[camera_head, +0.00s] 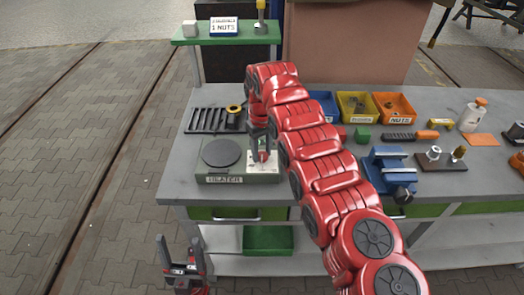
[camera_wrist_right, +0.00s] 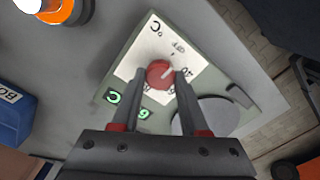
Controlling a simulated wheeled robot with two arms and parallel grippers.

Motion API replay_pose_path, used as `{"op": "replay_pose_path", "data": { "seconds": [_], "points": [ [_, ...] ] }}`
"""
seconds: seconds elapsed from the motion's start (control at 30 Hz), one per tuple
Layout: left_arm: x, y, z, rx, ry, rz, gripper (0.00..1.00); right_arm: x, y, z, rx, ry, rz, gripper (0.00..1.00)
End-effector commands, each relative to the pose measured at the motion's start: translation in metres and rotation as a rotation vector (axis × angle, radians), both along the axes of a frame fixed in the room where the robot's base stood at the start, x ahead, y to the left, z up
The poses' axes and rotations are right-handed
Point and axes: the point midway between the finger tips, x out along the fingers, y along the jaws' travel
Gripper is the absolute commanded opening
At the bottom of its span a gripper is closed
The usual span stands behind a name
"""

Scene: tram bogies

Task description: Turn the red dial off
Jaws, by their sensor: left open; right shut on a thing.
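The heater (camera_head: 232,180) is a grey-green box on the workbench, with a dark round hot plate (camera_head: 221,153) and a white dial panel (camera_head: 256,168). In the right wrist view the red dial (camera_wrist_right: 160,73) has a pale pointer mark and a printed scale around it. My right gripper (camera_wrist_right: 161,78) reaches down over the panel and is shut on the dial, one finger on each side. In the head view the right gripper (camera_head: 261,158) largely hides the dial. Green lit characters (camera_wrist_right: 128,105) show beside the dial. My left gripper (camera_head: 180,245) is open and empty, low in front of the bench.
A black rack (camera_head: 207,120) and a yellow-and-black tape roll (camera_head: 234,109) are behind the heater. Blue, yellow and orange bins (camera_head: 394,106) stand at the back, and a blue vise (camera_head: 389,170) stands right of my right arm. A green shelf (camera_head: 228,37) rises at the back left.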

Motion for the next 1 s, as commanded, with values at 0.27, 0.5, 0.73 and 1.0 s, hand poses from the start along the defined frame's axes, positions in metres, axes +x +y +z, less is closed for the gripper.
{"op": "replay_pose_path", "data": {
  "seconds": [0.27,0.5,0.73,1.0],
  "points": [
    [-0.0001,0.0,0.0002,0.0,0.0,0.0,0.69,0.0008,0.0001,0.001,0.001,-0.003,0.089,0.0],
    [0.0,0.0,0.0002,0.0,0.0,0.0,0.69,0.0007,0.0002,0.001,0.001,-0.003,0.109,0.0],
    [0.0,0.0,0.0002,0.0,0.0,0.0,0.69,0.0007,0.0002,0.001,0.001,-0.003,0.109,0.0],
    [0.0,0.0,0.0002,0.0,0.0,0.0,0.69,0.0003,0.0003,0.0006,0.0,-0.002,0.109,0.74]
  ]
}}
